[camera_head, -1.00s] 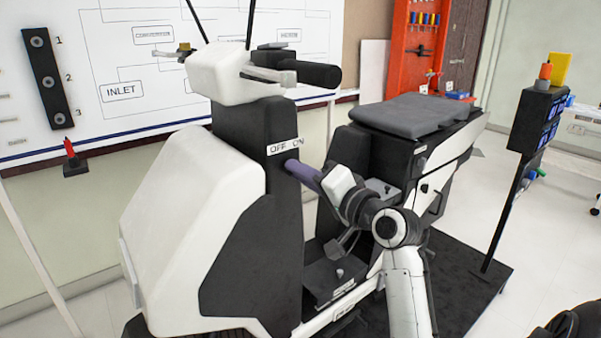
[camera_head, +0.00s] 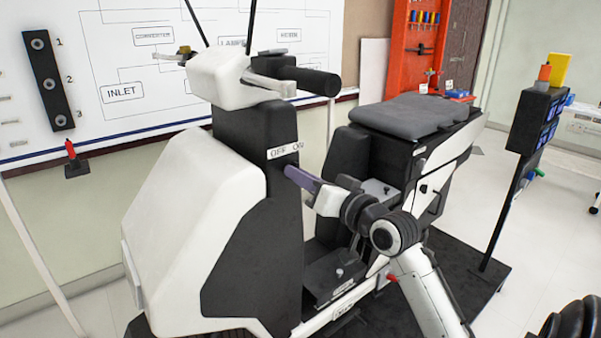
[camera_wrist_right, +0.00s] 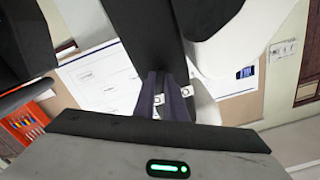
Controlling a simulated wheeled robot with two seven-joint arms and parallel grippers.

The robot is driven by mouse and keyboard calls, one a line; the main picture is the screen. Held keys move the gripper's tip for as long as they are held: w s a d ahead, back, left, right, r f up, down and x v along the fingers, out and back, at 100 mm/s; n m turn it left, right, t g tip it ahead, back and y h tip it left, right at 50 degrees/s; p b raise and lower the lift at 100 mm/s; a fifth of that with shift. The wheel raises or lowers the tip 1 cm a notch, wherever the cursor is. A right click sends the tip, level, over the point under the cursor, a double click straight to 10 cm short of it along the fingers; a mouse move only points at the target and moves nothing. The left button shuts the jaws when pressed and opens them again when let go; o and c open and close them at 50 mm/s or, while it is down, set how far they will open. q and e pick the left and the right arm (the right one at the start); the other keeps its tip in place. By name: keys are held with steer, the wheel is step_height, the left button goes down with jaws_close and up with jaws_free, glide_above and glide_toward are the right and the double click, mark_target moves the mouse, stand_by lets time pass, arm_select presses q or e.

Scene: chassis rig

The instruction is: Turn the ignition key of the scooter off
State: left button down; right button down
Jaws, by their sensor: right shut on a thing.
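The white and black scooter (camera_head: 185,225) stands in the middle of the head view. Its dark front column (camera_head: 250,135) carries a white label (camera_head: 283,151) reading OFF and ON. My right gripper (camera_head: 289,172) reaches in from the right, with its purple fingers against the column just below the label. It is shut on the ignition key, which the fingers hide, so I cannot tell which way the key points. In the right wrist view the two fingers (camera_wrist_right: 164,92) meet the dark column, with small white label pieces beside them. My left gripper is not in view.
The handlebar grip (camera_head: 312,80) juts out above my right gripper. The scooter seat (camera_head: 412,112) is behind my right arm. A black post with a display box (camera_head: 538,120) stands at the right. A whiteboard (camera_head: 130,60) is behind.

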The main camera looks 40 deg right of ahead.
steer(key=n+p, duration=0.2)
steer(key=n, duration=0.3)
steer(key=shift+n, duration=0.3)
stand_by(0.4)
steer(key=c, duration=1.8)
jaws_free()
steer(key=s+a, duration=0.1)
steer(key=s, duration=0.9)
steer(key=shift+s+b, duration=0.15)
steer(key=shift+b, duration=0.2)
steer(key=shift+f, duration=0.1)
